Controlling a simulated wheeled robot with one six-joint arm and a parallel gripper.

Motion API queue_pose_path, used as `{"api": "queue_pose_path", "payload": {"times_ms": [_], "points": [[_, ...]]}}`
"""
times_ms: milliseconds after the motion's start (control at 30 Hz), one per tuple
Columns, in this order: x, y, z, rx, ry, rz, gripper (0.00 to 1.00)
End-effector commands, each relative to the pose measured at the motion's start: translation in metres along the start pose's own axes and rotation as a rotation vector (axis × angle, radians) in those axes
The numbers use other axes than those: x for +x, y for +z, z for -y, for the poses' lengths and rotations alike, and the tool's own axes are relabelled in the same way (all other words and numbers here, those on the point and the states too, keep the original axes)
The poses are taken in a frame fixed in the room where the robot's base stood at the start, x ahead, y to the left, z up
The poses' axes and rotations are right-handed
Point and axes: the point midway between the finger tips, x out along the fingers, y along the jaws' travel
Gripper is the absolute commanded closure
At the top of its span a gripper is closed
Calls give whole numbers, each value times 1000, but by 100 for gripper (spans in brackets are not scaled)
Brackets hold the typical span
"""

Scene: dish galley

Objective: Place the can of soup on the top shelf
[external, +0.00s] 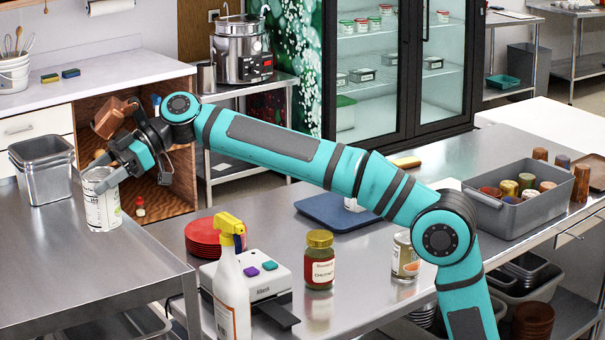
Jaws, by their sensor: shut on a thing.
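A can with a white label (103,212) is at the left, over the steel counter (90,285). My gripper (104,184) is shut on its upper part from above and behind. I cannot tell whether the can's base touches the counter. A second can (405,257) with a pale label stands on the middle counter beside my arm. The label text is too small to tell which holds soup. A glass-door cabinet (408,80) at the back has shelves with small jars on the upper one (362,25). An open wooden cabinet (178,178) is behind my gripper.
Grey metal bins (42,172) stand left of the held can. A spray bottle (231,285), a jar (319,262), a scale (262,275), red plates (203,237) and a blue tray (325,211) crowd the middle counter. The left counter's front is clear.

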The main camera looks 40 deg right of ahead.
Motion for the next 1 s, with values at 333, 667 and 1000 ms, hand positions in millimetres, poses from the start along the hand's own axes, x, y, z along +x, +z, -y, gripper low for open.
{"api": "queue_pose_path", "payload": {"times_ms": [333, 667, 1000], "points": [[11, -9, 13, -6, -13, 0, 76], [27, 31, 14, -4, -14, 0, 76], [36, 54, 13, -6, -13, 0, 76]]}}
